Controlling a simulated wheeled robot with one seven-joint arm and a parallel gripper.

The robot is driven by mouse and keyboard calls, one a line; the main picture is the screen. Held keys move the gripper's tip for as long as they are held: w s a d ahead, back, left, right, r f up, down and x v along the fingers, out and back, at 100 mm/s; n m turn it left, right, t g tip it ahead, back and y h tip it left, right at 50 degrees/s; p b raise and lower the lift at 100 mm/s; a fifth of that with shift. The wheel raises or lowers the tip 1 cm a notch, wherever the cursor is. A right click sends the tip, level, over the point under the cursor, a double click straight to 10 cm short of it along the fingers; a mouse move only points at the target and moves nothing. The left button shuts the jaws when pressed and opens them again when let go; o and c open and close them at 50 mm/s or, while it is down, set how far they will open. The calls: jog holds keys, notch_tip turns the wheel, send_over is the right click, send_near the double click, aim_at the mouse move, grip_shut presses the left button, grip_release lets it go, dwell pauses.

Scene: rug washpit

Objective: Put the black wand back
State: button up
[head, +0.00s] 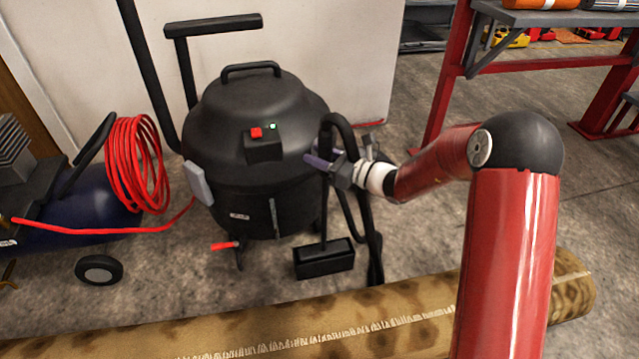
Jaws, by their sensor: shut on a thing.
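The black wand (324,207) is a thin, nearly upright tube with a wide flat black head (324,259) at its lower end, in front of the black vacuum (262,110). My gripper (322,163) is shut on the wand near its upper part, at the right side of the vacuum. A black hose (347,135) curves from the wand's top and hangs down beside it. The fingers partly hide the tube. I cannot tell whether the head touches the floor or hangs just above it.
A rolled tan rug (330,332) lies across the front. A blue compressor (75,215) with a coiled red hose (137,165) stands at left. A red-framed bench (560,17) is at upper right. Bare concrete floor lies between vacuum and bench.

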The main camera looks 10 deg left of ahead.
notch_tip(320, 180, down, 7)
jog(key=b, duration=0.1)
dwell(0.4)
jog(key=shift+f, duration=0.15)
jog(key=o, duration=0.7)
jog(key=shift+f, duration=0.2)
jog(key=o, duration=0.4)
jog(key=shift+o, duration=0.2)
jog(key=shift+r, duration=0.1)
